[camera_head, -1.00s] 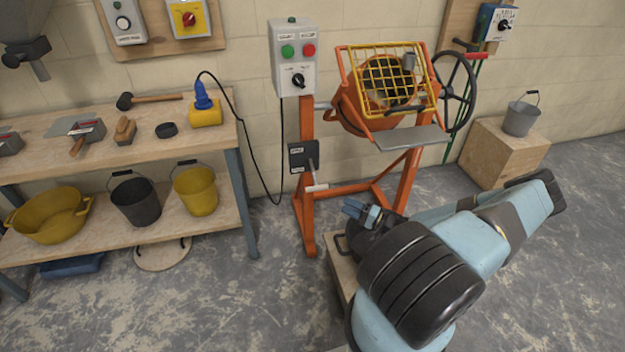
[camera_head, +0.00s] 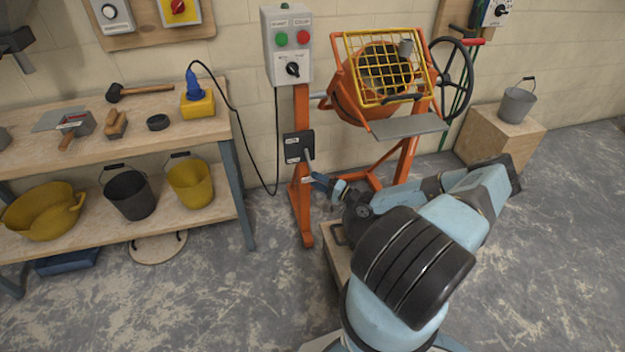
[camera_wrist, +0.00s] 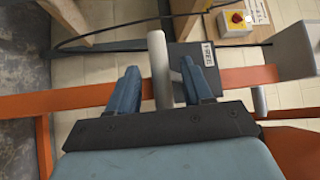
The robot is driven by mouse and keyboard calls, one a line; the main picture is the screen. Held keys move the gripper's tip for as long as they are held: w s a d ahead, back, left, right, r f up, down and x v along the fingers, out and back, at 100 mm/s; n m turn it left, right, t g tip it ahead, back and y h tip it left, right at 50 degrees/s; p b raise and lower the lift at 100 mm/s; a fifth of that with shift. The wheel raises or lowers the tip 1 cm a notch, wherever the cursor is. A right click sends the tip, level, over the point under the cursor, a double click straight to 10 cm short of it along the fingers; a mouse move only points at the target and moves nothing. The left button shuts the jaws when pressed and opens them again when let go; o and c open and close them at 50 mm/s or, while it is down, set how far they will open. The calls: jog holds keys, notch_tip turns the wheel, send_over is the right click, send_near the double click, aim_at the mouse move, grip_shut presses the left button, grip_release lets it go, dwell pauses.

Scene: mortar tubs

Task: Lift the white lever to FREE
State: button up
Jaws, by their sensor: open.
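The white lever's handle (camera_wrist: 158,65) lies between my two blue fingers in the wrist view, with a gap on each side. Its thin grey arm comes from a black box (camera_wrist: 190,55) with a white label, which is partly hidden by a finger. In the head view the black box (camera_head: 298,146) sits on the mixer stand's left orange post, and the lever arm (camera_head: 309,157) hangs downward from it. My gripper (camera_head: 322,183) is open at the lever's lower end and hides part of it. My gripper (camera_wrist: 160,88) also shows open in the wrist view.
The orange mixer (camera_head: 350,95) with its yellow grid stands above my arm. A grey control box (camera_head: 288,50) tops the left post. A workbench (camera_head: 222,128) with tools and buckets is at left. A black cable (camera_head: 262,185) hangs between them.

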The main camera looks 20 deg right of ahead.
jog(key=shift+x, duration=1.2)
grip_shut()
